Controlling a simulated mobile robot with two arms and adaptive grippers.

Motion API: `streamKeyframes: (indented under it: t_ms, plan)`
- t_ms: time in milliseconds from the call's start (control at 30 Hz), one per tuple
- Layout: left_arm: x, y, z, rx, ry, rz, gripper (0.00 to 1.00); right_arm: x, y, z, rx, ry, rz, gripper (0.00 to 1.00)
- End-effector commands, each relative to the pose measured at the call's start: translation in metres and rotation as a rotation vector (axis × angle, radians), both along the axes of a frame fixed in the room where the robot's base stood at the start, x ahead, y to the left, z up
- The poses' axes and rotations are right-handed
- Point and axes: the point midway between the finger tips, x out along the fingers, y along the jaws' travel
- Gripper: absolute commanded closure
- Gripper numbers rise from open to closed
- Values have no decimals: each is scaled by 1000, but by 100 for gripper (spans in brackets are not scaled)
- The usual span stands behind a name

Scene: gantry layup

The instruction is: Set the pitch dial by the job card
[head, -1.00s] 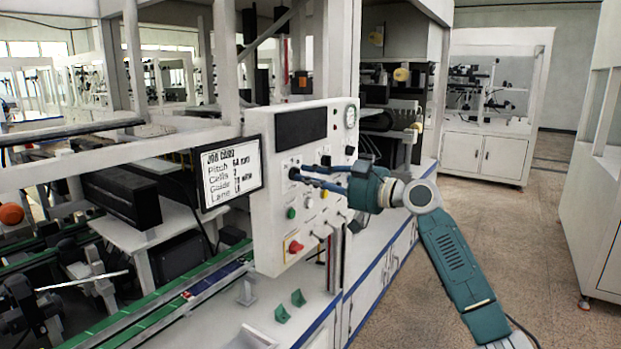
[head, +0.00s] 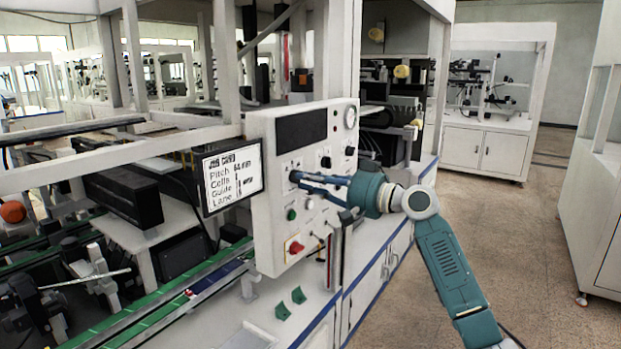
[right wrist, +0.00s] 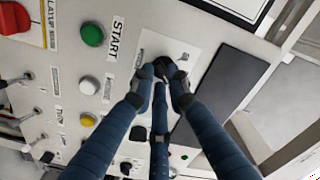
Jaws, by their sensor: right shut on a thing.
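The white control panel (head: 262,230) faces me in the head view. My right gripper (head: 297,176) reaches in from the right, and its blue fingers are closed around a small black dial at the panel's left side. In the right wrist view the fingertips (right wrist: 160,76) meet on the black dial (right wrist: 163,65), which they partly hide, so its pointer and setting cannot be read. The job card (head: 231,176) hangs left of the panel. Its lines read Pitch, Cells, Guide and Lane, but the values are too blurred to read. My left gripper does not show.
A green START button (right wrist: 93,34), a white button (right wrist: 88,85), a yellow button (right wrist: 87,120) and a red stop button (head: 295,248) are near the dial. A dark display (head: 301,128) and a round gauge (head: 350,117) are above. The aisle floor (head: 510,240) at right is clear.

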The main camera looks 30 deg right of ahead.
Motion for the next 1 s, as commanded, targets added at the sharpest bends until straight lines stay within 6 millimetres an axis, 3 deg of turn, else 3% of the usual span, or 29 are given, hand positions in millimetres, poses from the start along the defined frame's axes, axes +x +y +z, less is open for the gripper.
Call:
streamKeyframes:
  t_ms: [33, 667, 700, 767, 1000]
  plan:
    - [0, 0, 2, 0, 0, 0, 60, 0, -2, 7, 18, -7, -6, 100]
    - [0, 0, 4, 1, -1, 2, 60, 0, -2, 6, 63, 10, -5, 100]
    - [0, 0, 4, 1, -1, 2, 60, 0, -2, 6, 63, 10, -5, 81]
    - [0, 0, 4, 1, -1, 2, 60, 0, -2, 6, 62, 11, -4, 69]
    - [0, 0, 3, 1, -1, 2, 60, 0, -1, 3, 59, 17, -3, 66]
